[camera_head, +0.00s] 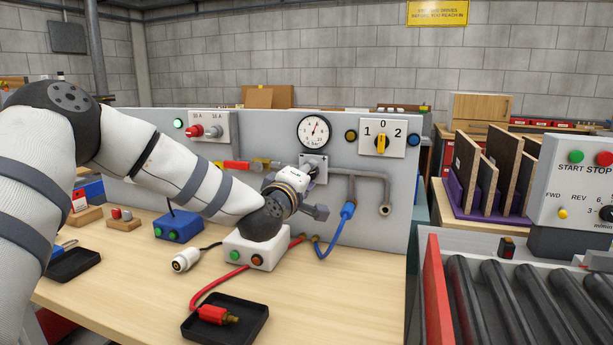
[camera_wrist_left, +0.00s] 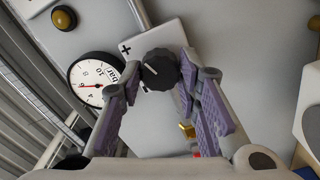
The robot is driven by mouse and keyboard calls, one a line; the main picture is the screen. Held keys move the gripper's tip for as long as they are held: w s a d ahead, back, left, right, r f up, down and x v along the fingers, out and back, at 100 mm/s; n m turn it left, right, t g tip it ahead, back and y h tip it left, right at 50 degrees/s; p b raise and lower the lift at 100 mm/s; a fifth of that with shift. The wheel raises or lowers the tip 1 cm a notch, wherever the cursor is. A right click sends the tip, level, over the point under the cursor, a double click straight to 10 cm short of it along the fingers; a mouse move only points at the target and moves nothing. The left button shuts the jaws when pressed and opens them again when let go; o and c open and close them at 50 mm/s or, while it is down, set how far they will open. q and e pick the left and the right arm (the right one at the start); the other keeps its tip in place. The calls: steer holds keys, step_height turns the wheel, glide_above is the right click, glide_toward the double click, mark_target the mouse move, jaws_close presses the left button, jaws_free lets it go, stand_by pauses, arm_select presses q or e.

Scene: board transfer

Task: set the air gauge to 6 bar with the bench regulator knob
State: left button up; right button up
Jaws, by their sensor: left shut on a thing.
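The air gauge (camera_head: 314,131) is a round white dial on the grey panel. It also shows in the left wrist view (camera_wrist_left: 97,80), turned on its side. Its red needle points close to the 6, though the numerals are small. The black regulator knob (camera_wrist_left: 160,69), with a pale pointer line, sits on a pale plate (camera_head: 316,163) below the gauge. My left gripper (camera_wrist_left: 161,78) is shut on the knob, one purple-padded finger on each side. In the head view my left gripper (camera_head: 312,172) hides the knob. My right gripper is not in view.
A rotary switch (camera_head: 382,142) and a pipe (camera_head: 372,174) are right of the knob. On the bench are a white button box (camera_head: 255,249), a blue box (camera_head: 178,226), hoses and a black tray (camera_head: 254,325). A roller conveyor (camera_head: 500,292) stands at the right.

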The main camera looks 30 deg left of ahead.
arm_select(q)
steer(key=shift+r, duration=0.1)
steer(key=o, duration=1.1)
steer(key=shift+a, duration=0.1)
steer(key=shift+o, duration=0.2)
steer(key=shift+s, duration=0.1)
steer(key=v, duration=1.2)
